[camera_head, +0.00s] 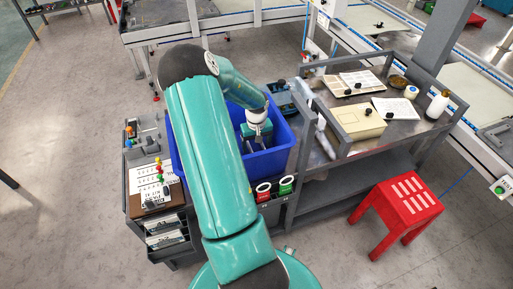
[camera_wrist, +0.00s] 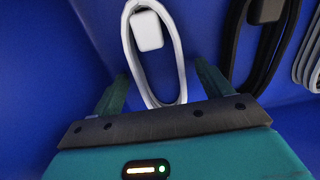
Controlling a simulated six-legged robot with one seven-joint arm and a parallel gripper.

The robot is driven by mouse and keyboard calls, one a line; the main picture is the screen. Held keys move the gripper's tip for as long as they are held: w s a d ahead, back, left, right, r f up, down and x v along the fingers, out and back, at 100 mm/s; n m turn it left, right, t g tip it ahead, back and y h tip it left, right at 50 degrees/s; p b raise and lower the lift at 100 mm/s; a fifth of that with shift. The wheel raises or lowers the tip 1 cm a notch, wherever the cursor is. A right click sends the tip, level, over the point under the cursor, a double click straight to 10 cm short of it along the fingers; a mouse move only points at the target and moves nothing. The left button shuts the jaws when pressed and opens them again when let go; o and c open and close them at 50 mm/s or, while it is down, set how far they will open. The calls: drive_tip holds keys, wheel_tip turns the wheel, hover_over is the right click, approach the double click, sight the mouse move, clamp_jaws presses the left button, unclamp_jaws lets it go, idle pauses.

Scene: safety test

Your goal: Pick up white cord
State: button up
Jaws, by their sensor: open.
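The white cord (camera_wrist: 180,62) shows in the wrist view as an upright loop with a white block (camera_wrist: 147,31) at its top. It is in the blue bin (camera_head: 276,160), against blue plastic. My gripper (camera_wrist: 160,72) is open, with one finger to each side of the cord's lower part in the picture. I cannot tell how far the cord is from the fingers in depth. In the head view my gripper (camera_head: 259,144) reaches down inside the bin, and I cannot make out the white cord there.
A black cord (camera_wrist: 256,50) with a black block is just right of the white one. A grey cord (camera_wrist: 310,55) is at the right edge. A metal cart (camera_head: 318,172) stands right of the bin, and a red stool (camera_head: 407,205) is on the floor.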

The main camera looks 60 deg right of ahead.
drive_tip(key=c, duration=1.1)
drive_tip(key=shift+c, duration=0.2)
